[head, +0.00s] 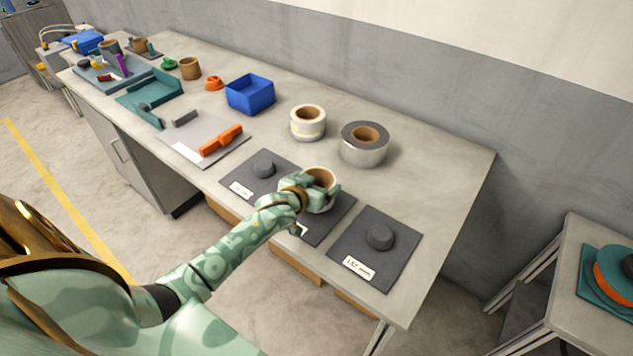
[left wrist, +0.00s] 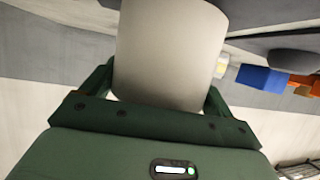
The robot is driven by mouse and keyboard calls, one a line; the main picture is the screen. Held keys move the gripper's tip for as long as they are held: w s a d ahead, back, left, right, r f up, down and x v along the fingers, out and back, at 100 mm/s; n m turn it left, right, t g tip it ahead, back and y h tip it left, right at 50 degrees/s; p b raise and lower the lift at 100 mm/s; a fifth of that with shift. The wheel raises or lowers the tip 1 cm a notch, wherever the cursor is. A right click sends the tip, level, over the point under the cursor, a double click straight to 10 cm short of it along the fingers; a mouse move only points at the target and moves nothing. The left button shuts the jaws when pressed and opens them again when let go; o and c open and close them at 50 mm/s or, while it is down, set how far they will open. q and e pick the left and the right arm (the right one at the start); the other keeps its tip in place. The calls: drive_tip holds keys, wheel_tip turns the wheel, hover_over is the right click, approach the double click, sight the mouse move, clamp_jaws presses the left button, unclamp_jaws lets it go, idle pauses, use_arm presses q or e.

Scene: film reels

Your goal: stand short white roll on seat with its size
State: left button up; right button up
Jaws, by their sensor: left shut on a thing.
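My left gripper (head: 308,196) is shut on a short white roll (head: 321,178) with a brown core, held upright over the middle dark seat mat (head: 337,213). The roll's pale side fills the top of the left wrist view (left wrist: 168,55). The roll and gripper hide that mat's centre and most of its label, and I cannot tell whether the roll touches it. The left seat mat (head: 236,178) has a bare round boss (head: 263,165). The right seat mat (head: 398,262) has a bare boss and a label that seems to read 152 mm. My right gripper is not in view.
Behind the mats stand another white roll (head: 308,131) and a wider silver roll (head: 362,154). A blue bin (head: 250,96), a grey board (head: 190,150) with an orange tool (head: 221,140), and a teal tray (head: 150,98) lie farther left. The table's right end is clear.

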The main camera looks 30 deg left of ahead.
use_arm(q)
drive_tip(key=shift+f+b, duration=0.35)
drive_tip(key=shift+f, duration=0.25)
drive_tip(key=o, duration=0.9)
drive_tip(key=shift+o, duration=0.2)
drive_tip(key=p+v, duration=0.4)
drive_tip(key=v, duration=0.1)
drive_tip(key=shift+w+r+p, duration=0.1)
drive_tip(key=shift+r+p, duration=0.1)
drive_tip(key=shift+p, duration=0.2)
drive_tip(key=p+v, duration=0.4)
drive_tip(key=v, duration=0.2)
drive_tip(key=shift+f+p, duration=0.2)
drive_tip(key=shift+p, duration=0.15)
